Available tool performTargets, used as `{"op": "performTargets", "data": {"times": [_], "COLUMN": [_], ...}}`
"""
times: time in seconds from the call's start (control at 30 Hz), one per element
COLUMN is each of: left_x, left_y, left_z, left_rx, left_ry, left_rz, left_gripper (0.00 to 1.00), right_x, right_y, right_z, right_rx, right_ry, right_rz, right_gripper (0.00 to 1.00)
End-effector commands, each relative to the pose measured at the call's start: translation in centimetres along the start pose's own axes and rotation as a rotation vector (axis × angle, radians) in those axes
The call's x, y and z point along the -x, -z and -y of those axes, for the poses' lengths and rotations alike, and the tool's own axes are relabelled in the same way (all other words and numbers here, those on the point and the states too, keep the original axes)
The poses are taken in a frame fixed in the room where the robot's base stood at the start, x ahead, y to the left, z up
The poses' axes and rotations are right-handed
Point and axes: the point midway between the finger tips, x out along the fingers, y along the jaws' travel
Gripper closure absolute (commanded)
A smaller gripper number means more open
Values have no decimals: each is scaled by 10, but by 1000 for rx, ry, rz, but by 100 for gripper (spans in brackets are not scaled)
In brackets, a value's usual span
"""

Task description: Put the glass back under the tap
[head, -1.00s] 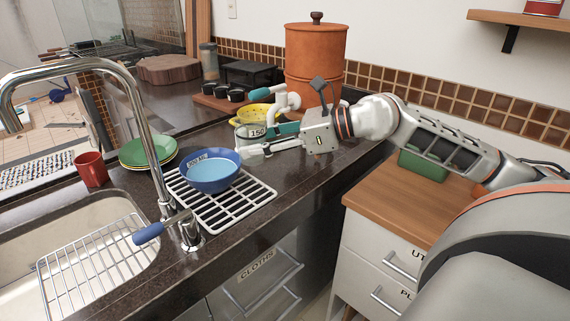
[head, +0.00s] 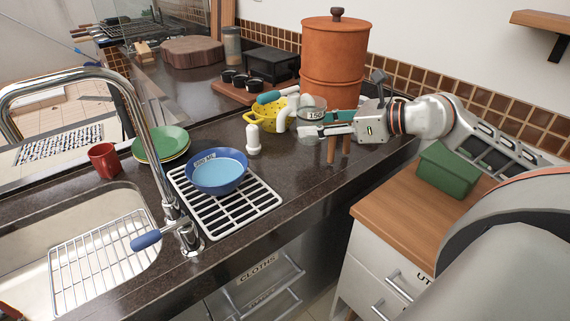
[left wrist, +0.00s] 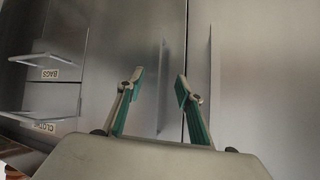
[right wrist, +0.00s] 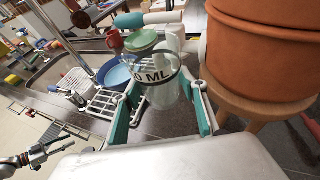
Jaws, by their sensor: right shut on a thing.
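In the right wrist view the glass (right wrist: 162,85) sits between the fingers (right wrist: 162,118), close to the white tap (right wrist: 170,18). I cannot tell whether it is directly under the spout. My left gripper (left wrist: 160,82) is open and empty, facing grey cabinet fronts; it is outside the head view.
A blue bowl of water (head: 218,180) stands on the white rack (head: 240,202). A small white bottle (head: 253,140) and a yellow colander (head: 262,118) are near the tap. The filter stands on a wooden stool (head: 333,150). The dark counter (head: 305,172) in front is clear.

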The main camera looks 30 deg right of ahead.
Motion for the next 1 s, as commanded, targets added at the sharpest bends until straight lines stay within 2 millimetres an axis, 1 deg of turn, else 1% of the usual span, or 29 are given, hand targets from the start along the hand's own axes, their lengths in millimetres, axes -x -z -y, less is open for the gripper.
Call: {"op": "performTargets", "data": {"times": [0.03, 0.2, 0.4, 0.53, 0.57, 0.63, 0.8, 1.0], "left_x": [-1, -3, -5, -8, -8, -9, -10, -11], "left_y": [-3, -9, -7, -10, -8, -8, -7, -6], "left_z": [0, -1, 1, 2, 3, 4, 5, 6], "left_rx": [-1, -6, -13, -18, -20, -21, -23, -26], "left_ry": [0, 0, 5, 8, 10, 11, 14, 16], "left_rz": [4, 11, 2, 2, 0, -1, -6, -8], "left_gripper": [64, 64, 64, 64, 64, 64, 64, 64], "right_x": [-4, -19, -35, -44, -47, -54, -70, -82], "right_y": [14, 54, 97, 123, 115, 110, 104, 100], "right_z": [0, -1, -1, -1, -1, -1, 0, -1], "right_rx": [-7, -7, -4, -4, 2, 3, 2, 0], "right_ry": [-1, -2, -1, -1, -2, -2, -1, -2], "right_rz": [-5, -5, -5, -5, 2, 5, 2, 2], "right_gripper": [93, 93, 93, 93, 93, 93, 93, 93]}}
